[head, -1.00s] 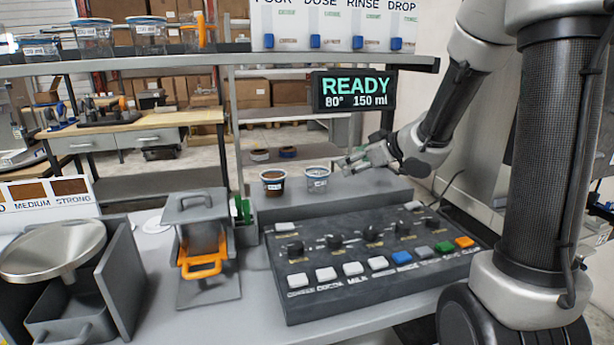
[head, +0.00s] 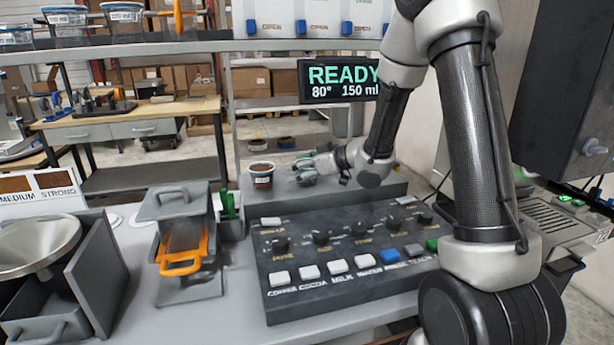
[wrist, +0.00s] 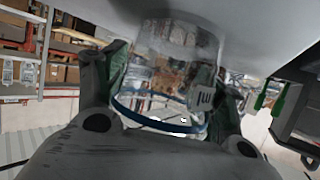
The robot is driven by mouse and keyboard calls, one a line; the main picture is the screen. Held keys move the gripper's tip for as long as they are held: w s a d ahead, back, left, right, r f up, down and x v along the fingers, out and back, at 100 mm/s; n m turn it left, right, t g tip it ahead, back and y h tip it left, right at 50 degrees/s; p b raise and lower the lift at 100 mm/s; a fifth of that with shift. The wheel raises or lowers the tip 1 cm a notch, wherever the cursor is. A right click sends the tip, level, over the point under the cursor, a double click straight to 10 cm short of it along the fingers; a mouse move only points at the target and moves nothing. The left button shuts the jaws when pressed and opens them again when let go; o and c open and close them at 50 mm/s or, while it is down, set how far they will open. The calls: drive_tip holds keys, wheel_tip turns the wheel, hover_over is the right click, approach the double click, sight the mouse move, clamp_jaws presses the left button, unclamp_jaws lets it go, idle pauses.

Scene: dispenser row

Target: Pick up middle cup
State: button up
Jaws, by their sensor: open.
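A cup with brown contents and a white label (head: 262,174) stands on the grey ledge behind the button panel. My gripper (head: 304,173) is just right of it, low over the ledge. In the wrist view, a clear cup with a blue rim and white label (wrist: 160,110) sits between the two fingers of my gripper (wrist: 163,95). The fingers are open, one on each side of it; I cannot tell whether either touches. In the head view my gripper hides this clear cup.
The button panel (head: 345,255) fills the counter in front of the ledge. A grey press with an orange handle (head: 182,245) stands left of it. A READY display (head: 340,81) hangs above. More cups (head: 66,20) stand on the upper shelf at left.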

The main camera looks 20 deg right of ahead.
drive_tip(key=shift+w+a+f, duration=0.1)
drive_tip(key=shift+w+a, duration=0.05)
drive_tip(key=shift+a, duration=0.05)
drive_tip(key=c, duration=0.6)
drive_tip(key=shift+c, duration=0.4)
